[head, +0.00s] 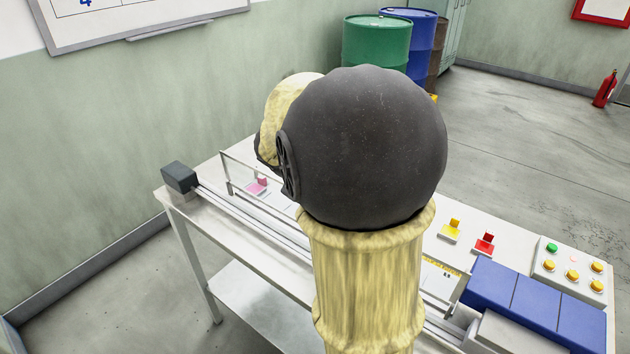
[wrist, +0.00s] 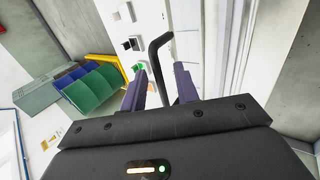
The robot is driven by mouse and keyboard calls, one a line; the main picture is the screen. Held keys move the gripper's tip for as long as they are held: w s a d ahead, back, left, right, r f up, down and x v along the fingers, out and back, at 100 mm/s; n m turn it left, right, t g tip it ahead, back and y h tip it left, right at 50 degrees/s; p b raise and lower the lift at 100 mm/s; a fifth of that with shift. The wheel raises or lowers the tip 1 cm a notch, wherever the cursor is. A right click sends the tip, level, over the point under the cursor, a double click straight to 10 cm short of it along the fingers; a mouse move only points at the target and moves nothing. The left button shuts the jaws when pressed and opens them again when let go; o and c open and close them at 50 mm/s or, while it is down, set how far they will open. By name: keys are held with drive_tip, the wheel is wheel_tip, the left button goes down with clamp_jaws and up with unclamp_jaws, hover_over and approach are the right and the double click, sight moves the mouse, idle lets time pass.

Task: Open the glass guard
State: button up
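The glass guard (head: 240,172) is a clear panel with a thin pale frame on the white bench; my arm hides much of it in the head view. In the wrist view a black bent handle (wrist: 157,62) rises between the two purple fingers of my gripper (wrist: 160,75). The fingers are apart, with gaps beside the handle, so my gripper looks open. I cannot tell whether a finger touches it. My gripper is hidden behind my arm in the head view.
Open floor lies to the right.

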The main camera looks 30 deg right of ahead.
drive_tip(key=p+v, duration=0.1)
drive_tip(key=v, duration=1.6)
drive_tip(key=s+a+f+m+y+p, duration=0.2)
drive_tip(key=s+a+f+y+p, duration=0.1)
drive_tip(key=f, duration=0.4)
drive_tip(key=s+a+f+m+y+p, duration=0.2)
drive_tip(key=a+f+p, duration=0.3)
drive_tip(key=f, duration=0.3)
drive_tip(key=shift+s+a+y+p, duration=0.3)
drive_tip(key=shift+s+y+p, duration=0.2)
drive_tip(key=shift+y, duration=0.3)
drive_tip(key=shift+w, duration=0.2)
